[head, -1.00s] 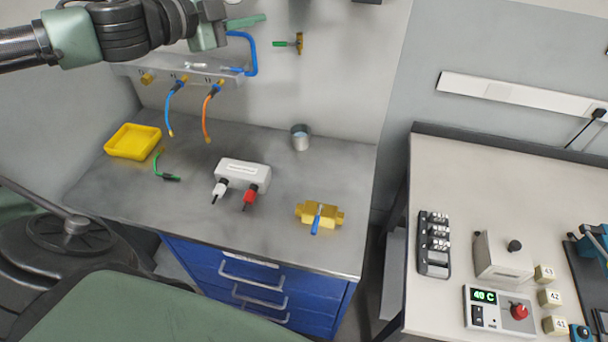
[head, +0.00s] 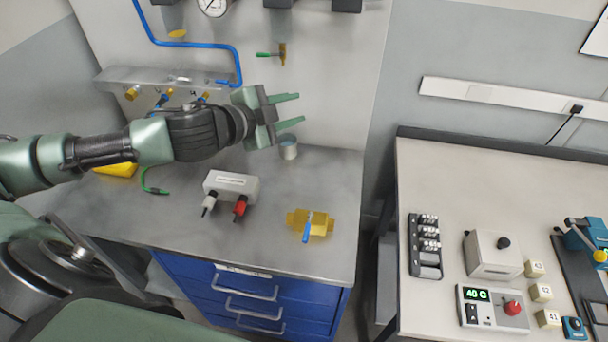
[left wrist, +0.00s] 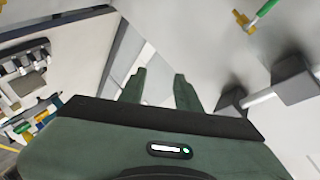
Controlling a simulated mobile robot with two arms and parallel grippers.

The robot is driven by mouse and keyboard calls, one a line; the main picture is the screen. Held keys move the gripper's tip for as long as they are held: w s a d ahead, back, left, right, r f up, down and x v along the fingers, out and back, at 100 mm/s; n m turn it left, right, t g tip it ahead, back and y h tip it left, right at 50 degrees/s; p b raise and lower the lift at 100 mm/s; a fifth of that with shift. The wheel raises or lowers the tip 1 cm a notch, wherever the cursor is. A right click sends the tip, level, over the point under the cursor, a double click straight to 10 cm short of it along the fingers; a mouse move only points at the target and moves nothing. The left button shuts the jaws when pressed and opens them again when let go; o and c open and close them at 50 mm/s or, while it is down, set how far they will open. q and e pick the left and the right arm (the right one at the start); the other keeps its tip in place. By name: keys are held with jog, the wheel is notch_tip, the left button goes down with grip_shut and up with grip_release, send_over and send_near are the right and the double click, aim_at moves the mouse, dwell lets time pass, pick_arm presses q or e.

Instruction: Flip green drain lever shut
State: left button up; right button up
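The green drain lever (head: 265,55) sticks out level to the left from a small brass valve (head: 283,54) on the back wall. In the left wrist view the green lever (left wrist: 264,9) and brass valve (left wrist: 243,20) show at the top right edge. My left gripper (head: 300,109) is open and empty, in front of the wall and lower in the picture than the lever, apart from it. Its two parallel green fingers (left wrist: 159,76) also show in the left wrist view with nothing between them. My right gripper is not in view.
A metal cup (head: 289,151) stands on the bench below the valve. A blue pipe (head: 190,42) runs along the wall to the left. Gauge (head: 214,4) and dark fittings sit above. A white box (head: 232,185) and a brass valve with a blue lever (head: 321,226) lie on the bench.

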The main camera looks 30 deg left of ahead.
pick_arm(q)
jog(key=s+d+f+n+g, duration=0.1)
jog(key=s+d+f+n, duration=0.1)
jog(key=f, duration=0.4)
jog(key=s+d+f+n+g+y, duration=0.1)
jog(key=s+d+f+n, duration=0.1)
jog(key=f, duration=0.4)
jog(key=shift+s+d, duration=0.8)
jog(key=shift+d, duration=0.2)
jog(key=shift+a, duration=0.1)
